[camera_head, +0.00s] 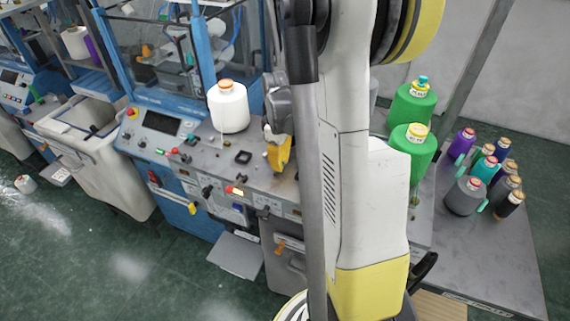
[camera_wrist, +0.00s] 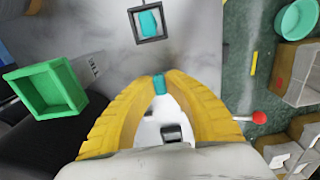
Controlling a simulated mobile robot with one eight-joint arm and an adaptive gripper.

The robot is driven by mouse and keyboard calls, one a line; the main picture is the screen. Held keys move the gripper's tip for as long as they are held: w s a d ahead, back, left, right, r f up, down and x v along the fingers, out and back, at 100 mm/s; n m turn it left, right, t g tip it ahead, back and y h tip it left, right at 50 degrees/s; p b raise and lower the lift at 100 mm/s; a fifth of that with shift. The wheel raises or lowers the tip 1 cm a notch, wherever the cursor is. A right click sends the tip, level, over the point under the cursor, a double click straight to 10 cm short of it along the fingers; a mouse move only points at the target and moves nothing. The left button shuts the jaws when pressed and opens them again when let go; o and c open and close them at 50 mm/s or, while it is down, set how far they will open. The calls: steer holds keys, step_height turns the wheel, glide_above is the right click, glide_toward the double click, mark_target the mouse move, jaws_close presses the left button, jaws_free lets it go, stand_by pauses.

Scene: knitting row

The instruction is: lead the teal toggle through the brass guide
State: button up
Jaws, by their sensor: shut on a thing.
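My gripper (camera_wrist: 160,81) has its yellow fingers shut on a small teal piece, the teal toggle (camera_wrist: 159,87), at the fingertips in the wrist view. In the head view my gripper (camera_head: 279,158) hangs over the right part of the grey machine top, and the toggle cannot be made out there. A dark square frame (camera_wrist: 136,27) with another teal piece (camera_wrist: 149,22) inside its outline lies ahead of the fingertips, apart from them. I cannot pick out the brass guide in either view.
A white yarn cone (camera_head: 229,108) stands on the machine top (camera_head: 205,150), left of my gripper. The wrist view shows a green open box (camera_wrist: 45,88) at left and a red knob (camera_wrist: 260,117) at right.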

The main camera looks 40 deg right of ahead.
mark_target(271, 167)
steer(key=shift+w+a, duration=0.3)
steer(key=shift+w, duration=0.4)
steer(key=shift+w+a, duration=0.3)
steer(key=shift+w, duration=0.4)
